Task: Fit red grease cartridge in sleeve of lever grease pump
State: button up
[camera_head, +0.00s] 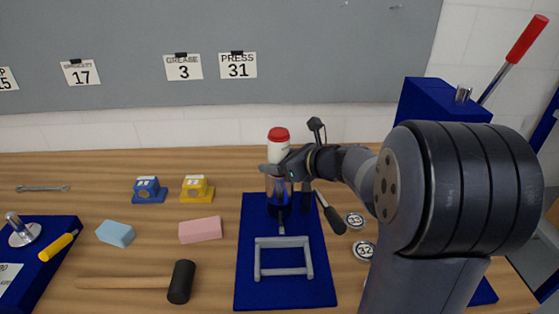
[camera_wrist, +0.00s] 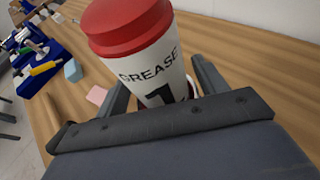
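The grease cartridge (camera_head: 278,151) is white with a red cap and stands upright above the pump's clear sleeve. It also fills the middle of the wrist view (camera_wrist: 150,65), where its label reads GREASE and a partly hidden 1. My gripper (camera_head: 282,169) has a finger on either side of the cartridge and appears shut on it. The lever grease pump has a blue base plate (camera_head: 255,285), a clear bluish sleeve (camera_head: 271,188), and a grey frame (camera_head: 283,272) in front. My gripper hides the sleeve's mouth, so I cannot tell whether the cartridge's lower end is inside it.
A black-headed mallet (camera_head: 181,282), pink block (camera_head: 200,230), light-blue block (camera_head: 115,233), and blue (camera_head: 149,190) and yellow (camera_head: 197,189) holders lie left of the pump. Round tins (camera_head: 355,220) sit to its right. A blue press with a red-handled lever (camera_head: 527,38) stands at far right.

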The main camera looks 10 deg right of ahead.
jog(key=shift+o, duration=0.2)
jog(key=v, duration=1)
jog(key=shift+s+d, duration=0.2)
jog(key=shift+s, duration=0.15)
jog(key=x, duration=1.1)
jog(key=shift+w+r, duration=0.1)
jog(key=shift+r+p, duration=0.35)
jog(key=shift+r, duration=0.15)
